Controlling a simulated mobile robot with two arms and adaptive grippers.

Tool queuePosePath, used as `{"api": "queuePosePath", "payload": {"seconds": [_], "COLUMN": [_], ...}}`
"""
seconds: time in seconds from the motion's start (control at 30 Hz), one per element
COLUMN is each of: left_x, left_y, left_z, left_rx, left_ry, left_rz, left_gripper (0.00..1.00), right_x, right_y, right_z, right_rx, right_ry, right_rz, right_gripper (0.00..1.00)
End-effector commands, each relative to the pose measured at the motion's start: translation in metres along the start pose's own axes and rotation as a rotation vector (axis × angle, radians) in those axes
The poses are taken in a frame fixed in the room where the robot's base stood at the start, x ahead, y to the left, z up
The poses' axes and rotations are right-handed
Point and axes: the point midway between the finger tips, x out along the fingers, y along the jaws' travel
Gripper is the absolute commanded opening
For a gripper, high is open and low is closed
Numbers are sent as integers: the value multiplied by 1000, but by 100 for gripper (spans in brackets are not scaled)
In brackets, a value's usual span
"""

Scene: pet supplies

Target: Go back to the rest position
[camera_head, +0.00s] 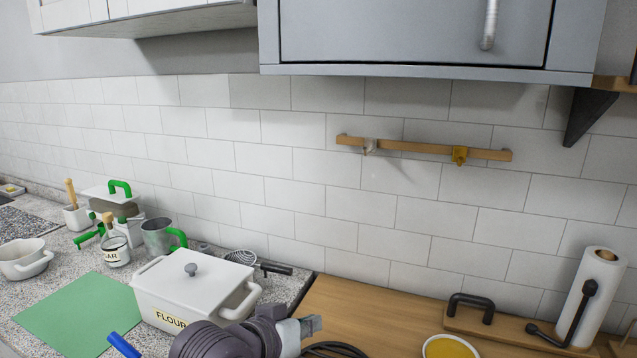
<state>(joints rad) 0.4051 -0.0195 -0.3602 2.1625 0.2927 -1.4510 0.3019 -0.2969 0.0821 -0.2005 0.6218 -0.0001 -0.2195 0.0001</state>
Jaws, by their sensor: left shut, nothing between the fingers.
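My left gripper (311,324) shows at the bottom edge, left of centre. Its dark grey wrist comes up from below and the light grey fingers point right. It is shut and holds nothing that I can see. It appears in front of the lower right part of the white flour box (185,287). The rest of the arm is cut off by the bottom edge. My right gripper is out of view.
A green mat (75,314), a sugar jar (115,250) and a metal cup (157,237) are at left. A blue handle (123,346) is at the bottom. A yellow-filled bowl (450,347) and a paper roll (592,295) are at right. A grey cabinet (415,35) hangs above.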

Motion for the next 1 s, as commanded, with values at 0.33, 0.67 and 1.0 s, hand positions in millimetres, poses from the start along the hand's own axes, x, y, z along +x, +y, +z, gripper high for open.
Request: {"api": "queuePosePath", "payload": {"seconds": [0.33, 0.67, 1.0], "left_x": [-62, -136, -148], "left_y": [-102, -127, -149], "left_z": [222, 321, 387], "left_rx": [-44, -15, 5], "left_ry": [-369, -600, -727], "left_rz": [-277, -400, -442], "left_gripper": [0, 0, 0], "right_x": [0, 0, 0], "right_y": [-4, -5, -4], "right_z": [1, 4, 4], "right_rx": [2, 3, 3], "right_ry": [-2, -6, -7], "right_rz": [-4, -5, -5], "right_gripper": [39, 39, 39]}}
